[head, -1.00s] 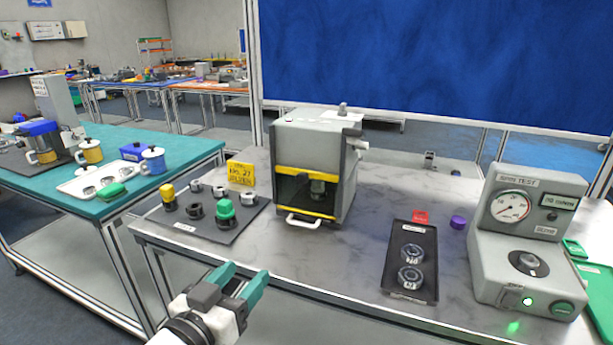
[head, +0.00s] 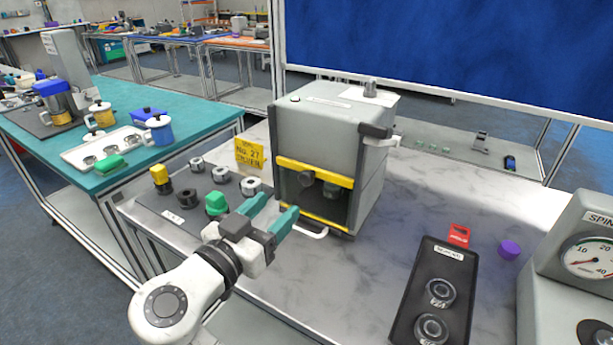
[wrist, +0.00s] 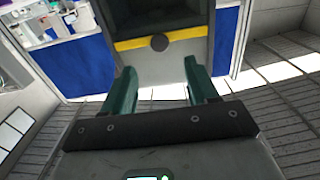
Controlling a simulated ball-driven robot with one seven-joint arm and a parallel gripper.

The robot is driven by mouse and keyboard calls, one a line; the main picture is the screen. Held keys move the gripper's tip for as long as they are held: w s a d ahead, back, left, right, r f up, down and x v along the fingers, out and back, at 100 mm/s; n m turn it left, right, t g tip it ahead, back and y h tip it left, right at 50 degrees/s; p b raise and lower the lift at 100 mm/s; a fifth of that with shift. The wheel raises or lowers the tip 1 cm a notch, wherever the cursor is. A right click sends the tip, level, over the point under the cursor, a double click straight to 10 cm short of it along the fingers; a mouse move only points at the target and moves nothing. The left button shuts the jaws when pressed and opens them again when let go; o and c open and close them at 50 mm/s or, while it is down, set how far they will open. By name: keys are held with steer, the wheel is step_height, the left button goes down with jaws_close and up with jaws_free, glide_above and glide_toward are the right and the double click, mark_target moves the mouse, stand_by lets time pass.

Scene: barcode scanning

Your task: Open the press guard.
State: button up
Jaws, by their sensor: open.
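The press (head: 330,125) is a grey box standing on the table. Its guard, a see-through front panel with a yellow upper bar (head: 315,172) and a yellow lower bar (head: 312,217), is down over the front opening. A white bar handle (head: 316,234) sticks out at its lower edge. My gripper (head: 278,205) is open and empty, its teal fingers pointing towards the press front, just left of the handle in the head view and partly covering it.
A dark mat (head: 146,204) with several small parts lies left of the press, close to my gripper. A yellow sign (head: 250,154) stands behind it. A black tray (head: 411,302) with two round parts and a grey test unit (head: 571,222) are to the right.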

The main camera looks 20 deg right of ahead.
mark_target(304, 180)
steer(key=p+x, duration=0.1)
steer(key=x, duration=0.8)
steer(key=shift+w+d+p, duration=0.15)
steer(key=shift+d+p, duration=0.1)
steer(key=shift+p, duration=0.15)
steer(key=shift+c, duration=0.3)
jaws_close()
